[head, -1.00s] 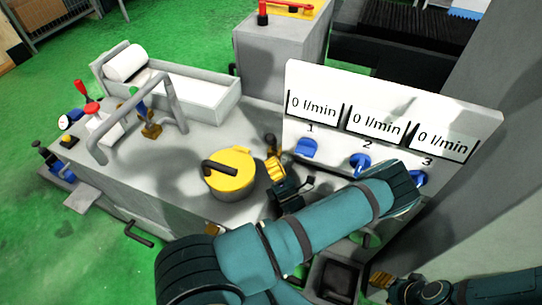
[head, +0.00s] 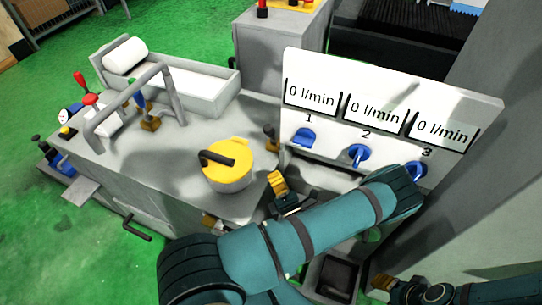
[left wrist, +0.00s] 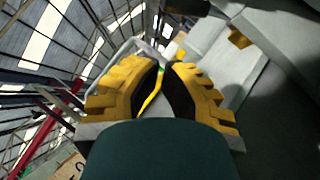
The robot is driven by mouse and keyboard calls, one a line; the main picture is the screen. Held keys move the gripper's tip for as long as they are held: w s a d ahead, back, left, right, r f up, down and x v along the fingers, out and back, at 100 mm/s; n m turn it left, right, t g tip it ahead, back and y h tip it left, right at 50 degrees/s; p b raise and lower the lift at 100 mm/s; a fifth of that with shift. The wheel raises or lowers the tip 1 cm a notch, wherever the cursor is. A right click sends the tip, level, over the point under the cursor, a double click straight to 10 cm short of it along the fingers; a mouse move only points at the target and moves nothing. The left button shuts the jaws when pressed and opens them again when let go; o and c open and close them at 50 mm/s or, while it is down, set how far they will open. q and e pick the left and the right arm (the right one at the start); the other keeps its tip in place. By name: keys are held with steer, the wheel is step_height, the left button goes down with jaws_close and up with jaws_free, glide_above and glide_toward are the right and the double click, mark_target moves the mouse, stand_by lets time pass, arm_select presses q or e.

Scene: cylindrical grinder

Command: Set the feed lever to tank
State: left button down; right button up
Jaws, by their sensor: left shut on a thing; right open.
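No part is labelled as the feed lever, and I cannot tell which handle it is. A small brass and dark fitting (head: 271,137) stands on the machine top beside the panel. My left gripper (head: 279,187), with yellow pads, is below and apart from it, to the right of the yellow round cap with a black handle (head: 229,160). In the left wrist view, its pads (left wrist: 163,92) are close together with a narrow gap. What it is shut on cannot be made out. My right gripper (head: 381,284) is open at the lower right, partly seen.
A white panel (head: 390,90) shows several flow readouts, with blue levers 1 (head: 304,137), 2 (head: 359,155) and 3 (head: 415,171) beneath. A grey pipe loop (head: 128,108), another brass valve (head: 150,122) and a tray with a white roll (head: 124,57) stand at left.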

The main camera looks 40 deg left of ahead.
mark_target(271, 134)
arm_select(q)
steer(key=shift+s+d+f+h, duration=0.15)
steer(key=shift+s+f, duration=0.05)
steer(key=shift+f, duration=0.25)
steer(key=shift+s+d+f+h, duration=0.1)
steer(key=shift+s+f+h, duration=0.1)
steer(key=shift+f, duration=0.25)
arm_select(e)
steer(key=shift+w+f, duration=0.1)
steer(key=shift+f, duration=0.45)
arm_select(q)
steer(key=shift+a, duration=0.1)
steer(key=b+x, duration=0.1)
steer(key=x, duration=0.8)
steer(key=shift+w+a+r, duration=0.1)
steer(key=shift+a+r, duration=0.05)
steer(key=w, duration=0.1)
steer(key=w+a+r, duration=0.1)
steer(key=w+r, duration=0.1)
steer(key=shift+w+a+b, duration=0.25)
steer(key=shift+w+b, duration=0.05)
steer(key=shift+b, duration=0.05)
arm_select(e)
steer(key=shift+w+f, duration=0.15)
steer(key=shift+f, duration=0.5)
arm_select(q)
steer(key=shift+r+m, duration=0.1)
steer(key=shift+m, duration=0.2)
arm_select(e)
steer(key=shift+r, duration=0.1)
